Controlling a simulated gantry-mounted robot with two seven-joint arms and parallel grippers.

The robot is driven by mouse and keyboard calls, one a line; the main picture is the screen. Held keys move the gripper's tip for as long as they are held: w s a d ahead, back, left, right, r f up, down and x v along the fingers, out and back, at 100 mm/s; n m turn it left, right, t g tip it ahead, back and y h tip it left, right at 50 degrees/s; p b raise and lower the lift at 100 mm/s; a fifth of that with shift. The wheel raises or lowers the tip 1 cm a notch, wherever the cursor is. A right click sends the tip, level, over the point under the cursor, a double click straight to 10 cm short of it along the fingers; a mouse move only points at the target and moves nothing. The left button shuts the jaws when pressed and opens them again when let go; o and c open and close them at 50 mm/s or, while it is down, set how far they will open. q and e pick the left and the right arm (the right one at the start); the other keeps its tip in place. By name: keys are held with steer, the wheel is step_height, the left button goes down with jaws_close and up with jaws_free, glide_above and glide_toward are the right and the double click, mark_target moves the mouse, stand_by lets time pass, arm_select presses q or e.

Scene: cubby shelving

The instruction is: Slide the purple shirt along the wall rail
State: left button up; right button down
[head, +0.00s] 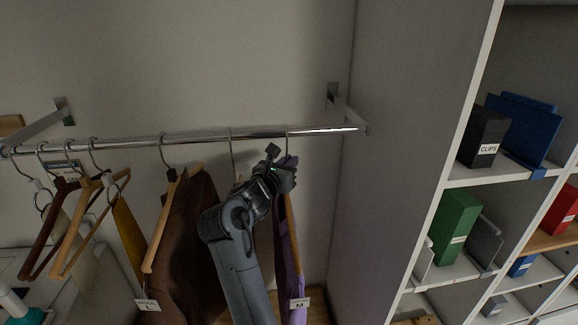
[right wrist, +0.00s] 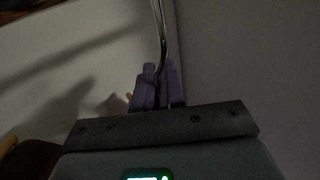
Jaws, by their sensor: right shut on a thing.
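The purple shirt (head: 291,255) hangs on a hanger toward the right end of the chrome wall rail (head: 205,137), with a tag marked M at its lower part. My right gripper (head: 286,168) is shut at the top of the purple shirt, just below the rail, by the hanger's hook. In the right wrist view the closed fingers (right wrist: 156,88) are at the hanger's metal hook (right wrist: 161,35); the exact grip is dark and hard to make out. My right arm hides part of the shirt's left side. My left gripper is not in view.
A brown garment (head: 185,235) hangs left of my arm, with several wooden hangers (head: 75,235) further left. The rail's right bracket (head: 345,108) stands close to the tall grey side panel (head: 400,130). Cubby shelves (head: 470,180) with binders and boxes are on the right.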

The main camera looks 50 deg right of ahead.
steer(key=c, duration=1.1)
jaws_free()
steer(key=shift+c, duration=0.2)
steer(key=shift+a, duration=0.1)
